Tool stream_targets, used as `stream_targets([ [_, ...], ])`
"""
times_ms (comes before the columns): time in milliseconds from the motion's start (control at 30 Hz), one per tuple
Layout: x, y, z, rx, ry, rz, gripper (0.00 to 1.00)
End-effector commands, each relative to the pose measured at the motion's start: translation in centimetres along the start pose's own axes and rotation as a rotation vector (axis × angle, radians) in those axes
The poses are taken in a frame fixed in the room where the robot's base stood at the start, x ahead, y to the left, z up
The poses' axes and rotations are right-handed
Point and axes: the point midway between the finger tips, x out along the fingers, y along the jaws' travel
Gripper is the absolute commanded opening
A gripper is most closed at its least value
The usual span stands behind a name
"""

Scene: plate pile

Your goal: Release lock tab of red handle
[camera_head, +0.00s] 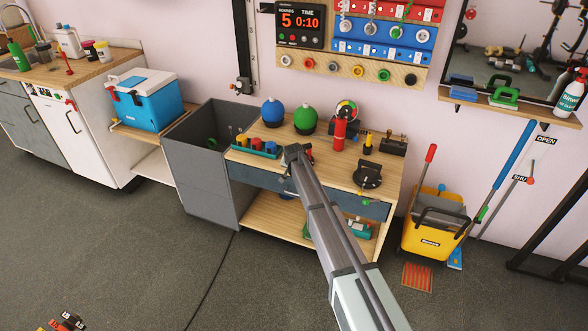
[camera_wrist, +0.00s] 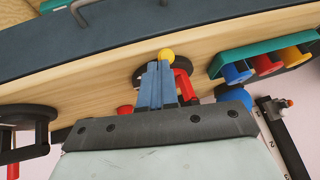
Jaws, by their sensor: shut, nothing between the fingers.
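In the wrist view a red handle (camera_wrist: 183,84) stands on a round black base (camera_wrist: 147,75) on the wooden bench top. A yellow ball (camera_wrist: 166,55) shows right at the tips of my gripper (camera_wrist: 160,68). I cannot tell whether the fingers touch the ball or the red handle. The fingers are together with nothing between them, and they cover part of the base. No separate lock tab can be made out. In the head view my gripper (camera_head: 297,151) is over the bench's left half, and my arm hides most of the handle.
A teal tray with coloured cylinders (camera_head: 255,147) lies left of my gripper. Blue (camera_head: 272,112) and green (camera_head: 305,119) round objects stand behind it. A red bottle (camera_head: 339,132) and a black round device (camera_head: 368,175) are to the right. An open grey bin (camera_head: 200,165) adjoins the bench.

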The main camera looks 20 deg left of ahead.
Motion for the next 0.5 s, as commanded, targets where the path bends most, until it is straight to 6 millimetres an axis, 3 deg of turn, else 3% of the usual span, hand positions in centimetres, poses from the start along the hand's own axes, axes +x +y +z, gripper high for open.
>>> stream_targets([
  [500, 0.09, 0.01, 0.3, -0.006, 0.026, 0.0, 0.0],
])
